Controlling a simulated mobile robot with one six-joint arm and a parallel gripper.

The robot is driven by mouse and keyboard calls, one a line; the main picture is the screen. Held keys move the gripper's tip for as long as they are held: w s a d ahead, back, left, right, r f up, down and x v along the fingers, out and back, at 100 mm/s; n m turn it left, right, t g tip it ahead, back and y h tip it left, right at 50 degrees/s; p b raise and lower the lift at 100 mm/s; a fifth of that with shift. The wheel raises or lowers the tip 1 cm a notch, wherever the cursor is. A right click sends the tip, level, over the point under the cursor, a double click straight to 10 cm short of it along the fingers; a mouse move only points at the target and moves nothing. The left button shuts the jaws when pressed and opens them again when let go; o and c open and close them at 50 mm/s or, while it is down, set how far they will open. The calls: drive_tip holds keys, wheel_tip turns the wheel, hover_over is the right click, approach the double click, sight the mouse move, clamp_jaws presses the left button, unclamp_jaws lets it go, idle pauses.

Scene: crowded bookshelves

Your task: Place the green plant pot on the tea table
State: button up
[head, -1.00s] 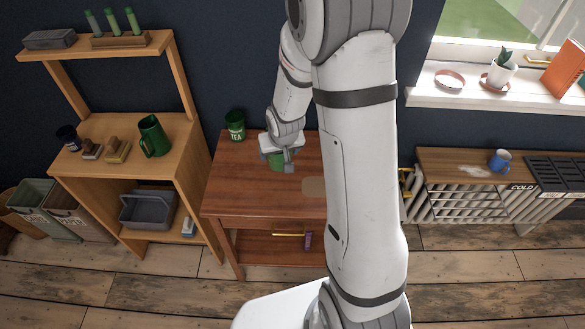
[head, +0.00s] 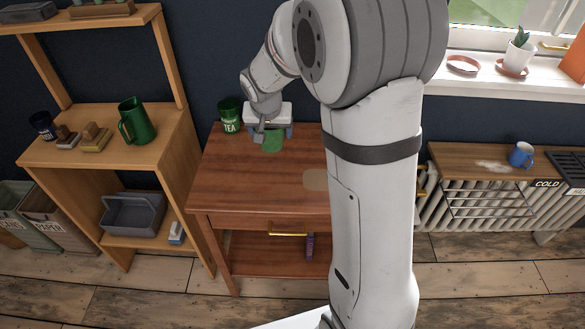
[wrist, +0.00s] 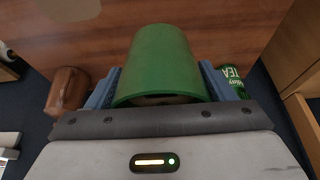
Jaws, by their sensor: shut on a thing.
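My gripper (head: 270,133) is over the back part of the reddish-brown tea table (head: 235,185), to the right of the green TEA tin (head: 230,115). It is shut on the green plant pot (head: 271,144). In the wrist view the pot (wrist: 160,58) sits between the two blue-grey fingers, its rim facing the camera. The gripper hides part of the pot in the head view. I cannot tell whether the pot's bottom touches the table top. The TEA tin (wrist: 233,78) also shows beside the right finger in the wrist view.
A brown cylinder (wrist: 67,88) shows left of the fingers in the wrist view. A wooden shelf unit (head: 165,148) with a green jug (head: 136,121) stands left of the table. The front left of the table top is clear. My arm hides its right side.

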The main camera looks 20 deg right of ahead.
wheel_tip(320, 180, down, 10)
drive_tip(key=shift+r+b, duration=0.1)
drive_tip(key=shift+b, duration=0.65)
drive_tip(key=shift+f, duration=0.2)
drive_tip(key=o, duration=1.3)
drive_tip(key=shift+r, duration=0.1)
